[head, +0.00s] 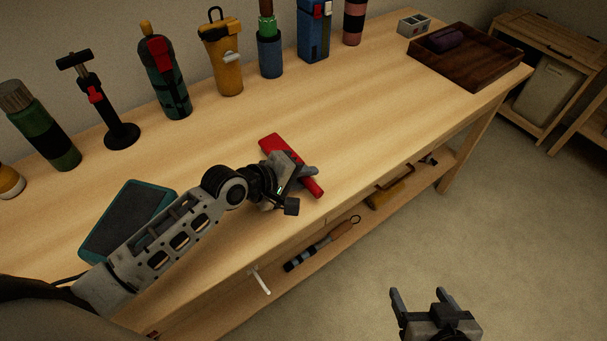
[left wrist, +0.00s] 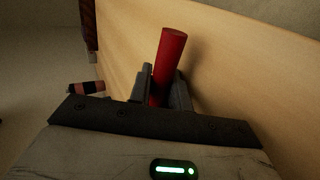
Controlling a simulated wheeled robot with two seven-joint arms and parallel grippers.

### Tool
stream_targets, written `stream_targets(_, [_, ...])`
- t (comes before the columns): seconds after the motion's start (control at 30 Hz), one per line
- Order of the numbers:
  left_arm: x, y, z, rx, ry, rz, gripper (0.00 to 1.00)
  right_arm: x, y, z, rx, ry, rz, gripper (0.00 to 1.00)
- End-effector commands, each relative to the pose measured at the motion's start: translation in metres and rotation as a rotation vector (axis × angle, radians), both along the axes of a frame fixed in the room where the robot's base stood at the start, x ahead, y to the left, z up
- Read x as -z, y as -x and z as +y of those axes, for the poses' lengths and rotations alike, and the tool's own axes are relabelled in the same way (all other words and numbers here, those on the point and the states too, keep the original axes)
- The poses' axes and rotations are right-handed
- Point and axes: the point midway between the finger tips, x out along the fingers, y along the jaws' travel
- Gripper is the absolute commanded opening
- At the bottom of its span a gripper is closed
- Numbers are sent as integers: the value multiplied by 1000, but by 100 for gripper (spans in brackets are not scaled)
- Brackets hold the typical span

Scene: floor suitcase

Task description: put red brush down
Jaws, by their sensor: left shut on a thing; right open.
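The red brush (head: 272,142) is a long red piece at the middle of the wooden table (head: 350,90), near its front edge. My left gripper (head: 302,188) is shut on it around its middle. In the left wrist view the brush (left wrist: 171,55) stands out between the two fingers of the left gripper (left wrist: 160,90). Whether the brush touches the table top is hard to tell. My right gripper (head: 424,300) is open and empty, low over the floor in front of the table.
Bottles and a black stand (head: 120,135) line the back of the table. A teal-edged dark tablet (head: 125,220) lies at the left. A dark wooden tray (head: 475,75) is at the far right end. The table top right of the brush is clear. Tools lie on the lower shelf (head: 300,285).

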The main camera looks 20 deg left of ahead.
Motion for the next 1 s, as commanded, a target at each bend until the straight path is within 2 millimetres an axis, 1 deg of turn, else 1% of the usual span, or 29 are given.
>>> stream_targets(0.03, [5, 1, 0, 1, -4, 8, 0, 1, 0, 0, 1, -1, 0, 72])
stream_targets(0.07, [5, 2, 0, 1, -4, 8, 0, 1, 0, 0, 1, -1, 0, 72])
stream_targets(0.1, [6, 2, 0, 1, -5, 12, 25, 1, 0, 1, 1, -2, 0, 72])
stream_targets(0.13, [6, 2, 0, 1, -5, 12, 28, 1, 0, 1, 2, -2, 1, 72])
stream_targets(0.47, [8, 4, 0, 3, -9, 19, 28, -1, -2, 2, 5, -7, -2, 72])
stream_targets(0.57, [0, 4, 0, 3, -11, 20, 28, -3, -3, 2, 6, -7, -4, 72])
stream_targets(0.6, [-6, 4, 0, 4, -11, 18, 28, -5, -3, 2, 5, -7, -5, 72])
stream_targets(0.67, [-10, 13, 7, 3, -11, 22, 28, -6, -4, 2, 6, -6, -9, 72])
stream_targets(1.0, [-55, 61, 45, 2, -8, 12, 28, -8, -4, 0, 8, -1, -7, 72])
